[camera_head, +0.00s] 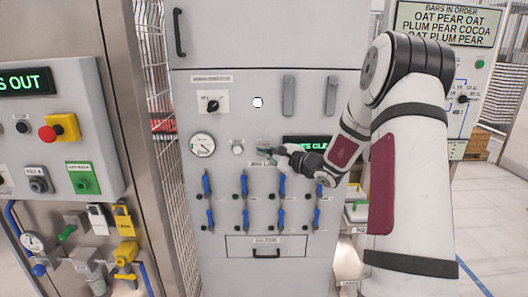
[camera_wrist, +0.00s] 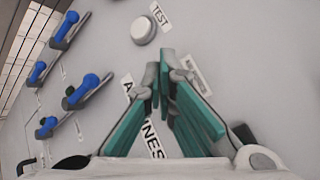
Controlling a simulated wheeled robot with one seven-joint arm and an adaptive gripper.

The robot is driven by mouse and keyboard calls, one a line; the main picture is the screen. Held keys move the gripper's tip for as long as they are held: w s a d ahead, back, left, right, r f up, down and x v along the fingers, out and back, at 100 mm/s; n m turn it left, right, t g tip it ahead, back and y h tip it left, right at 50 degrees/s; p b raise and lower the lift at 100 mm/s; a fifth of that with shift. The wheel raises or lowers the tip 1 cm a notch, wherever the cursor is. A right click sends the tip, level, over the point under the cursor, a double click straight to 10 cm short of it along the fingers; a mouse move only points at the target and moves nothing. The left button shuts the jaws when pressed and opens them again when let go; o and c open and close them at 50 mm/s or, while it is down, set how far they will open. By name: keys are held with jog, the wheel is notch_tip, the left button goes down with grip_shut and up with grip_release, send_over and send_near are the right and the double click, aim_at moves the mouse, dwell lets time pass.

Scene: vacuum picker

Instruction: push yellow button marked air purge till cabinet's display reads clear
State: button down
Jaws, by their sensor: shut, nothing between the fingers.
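The grey cabinet (camera_head: 230,50) stands in the middle of the head view. Its dark display (camera_head: 312,141) shows green letters, partly covered by my arm; I can read only about "ES CLE". My gripper (camera_head: 268,146) is at the cabinet front, just left of the display. In the wrist view my gripper (camera_wrist: 161,68) has its green-padded fingers shut and empty, with the tips at or very near the panel. A small label (camera_wrist: 196,74), unreadable, sits beside the right finger. No yellow button shows on this cabinet; the panel behind the fingertips is hidden. Contact cannot be told.
A round grey button (camera_wrist: 144,30) by a TEST label lies near the fingertips. A gauge (camera_head: 202,145), a black knob (camera_head: 213,103) and several blue levers (camera_head: 244,184) surround the gripper. Another control panel (camera_head: 60,130) stands left. Open floor (camera_head: 490,215) lies right.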

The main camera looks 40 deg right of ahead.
jog(key=shift+s+a, duration=0.3)
jog(key=shift+s, duration=0.2)
jog(key=shift+s+a, duration=0.7)
jog(key=shift+s, duration=0.35)
jog(key=shift+s+a, duration=0.7)
jog(key=shift+s, duration=0.35)
jog(key=s+a+r+n+g+y, duration=0.2)
jog(key=s+a+n+g, duration=0.15)
jog(key=a, duration=0.55)
jog(key=s+a+r+n+g+y+p, duration=0.1)
jog(key=s+a+r+n+g+y, duration=0.15)
jog(key=s+a+n, duration=0.45)
jog(key=s+a+r+n+g+y, duration=0.1)
jog(key=s+a+n+g+y, duration=0.2)
jog(key=a, duration=0.8)
jog(key=s+a+n+g+h, duration=0.3)
jog(key=s+n+g+h, duration=0.25)
jog(key=s, duration=0.95)
jog(key=s+d+n+t+h+p, duration=0.1)
jog(key=s+d+n+t+h, duration=0.1)
jog(key=s+d+n+h, duration=0.2)
jog(key=s+d+h, duration=0.1)
jog(key=s+d, duration=0.2)
jog(key=shift+s+n+h, duration=0.2)
jog(key=shift+n+h, duration=0.1)
jog(key=shift+n, duration=0.1)
